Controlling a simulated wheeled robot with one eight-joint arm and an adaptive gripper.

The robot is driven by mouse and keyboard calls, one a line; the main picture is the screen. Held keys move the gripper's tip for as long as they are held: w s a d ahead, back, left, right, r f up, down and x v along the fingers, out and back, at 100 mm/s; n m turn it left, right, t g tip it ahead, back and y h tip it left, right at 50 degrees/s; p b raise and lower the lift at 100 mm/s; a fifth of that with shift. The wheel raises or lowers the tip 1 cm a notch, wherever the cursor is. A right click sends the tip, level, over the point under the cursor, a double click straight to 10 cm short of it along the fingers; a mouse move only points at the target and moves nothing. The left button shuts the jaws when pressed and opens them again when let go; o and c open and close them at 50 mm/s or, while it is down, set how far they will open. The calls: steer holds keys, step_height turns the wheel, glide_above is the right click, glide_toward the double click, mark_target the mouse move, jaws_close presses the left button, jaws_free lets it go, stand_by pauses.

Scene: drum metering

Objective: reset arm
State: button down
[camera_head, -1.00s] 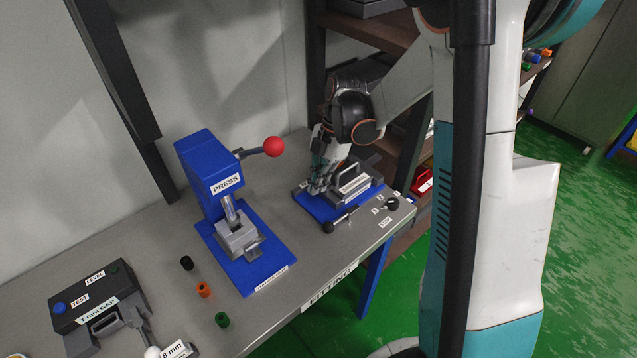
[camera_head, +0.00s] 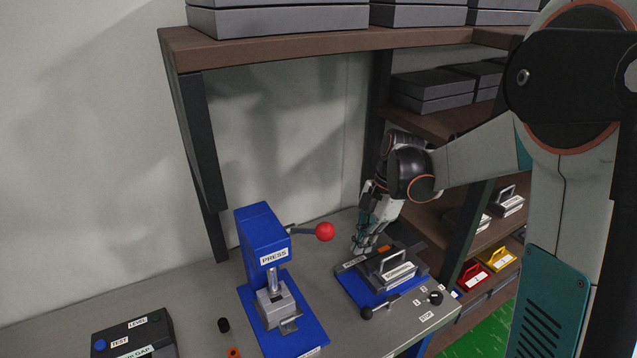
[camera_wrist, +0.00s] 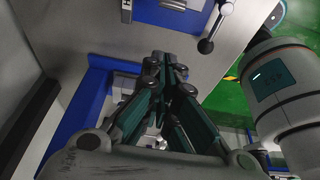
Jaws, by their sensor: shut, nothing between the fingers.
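My gripper (camera_head: 366,247) points down at the back left of a blue-based fixture (camera_head: 353,285) on the bench. The fixture carries a grey block with a handle (camera_head: 394,262) and a white label. In the wrist view my gripper's fingers (camera_wrist: 165,62) are together, with nothing visible between them. I cannot tell whether the fingertips touch the fixture. My arm reaches in from the right, with the elbow high.
The blue press (camera_head: 262,240) with its red-ball lever (camera_head: 325,231) stands left of my gripper. A grey shelf box (camera_head: 435,88) and red and yellow trays (camera_head: 498,259) are at right. A dark gauge box (camera_head: 133,336) is at lower left.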

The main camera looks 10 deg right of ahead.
steer(key=s+a+r+m+t+h, duration=0.1)
steer(key=s+r+m+t, duration=0.3)
steer(key=s+m, duration=0.5)
steer(key=s+a+r+m+t+h, duration=0.1)
steer(key=s+r+m+t, duration=0.3)
steer(key=s+m, duration=0.5)
steer(key=shift+s+a+r+m+h+b, duration=0.35)
steer(key=shift+r+m+h, duration=0.45)
steer(key=shift+m, duration=1)
steer(key=shift+d, duration=0.1)
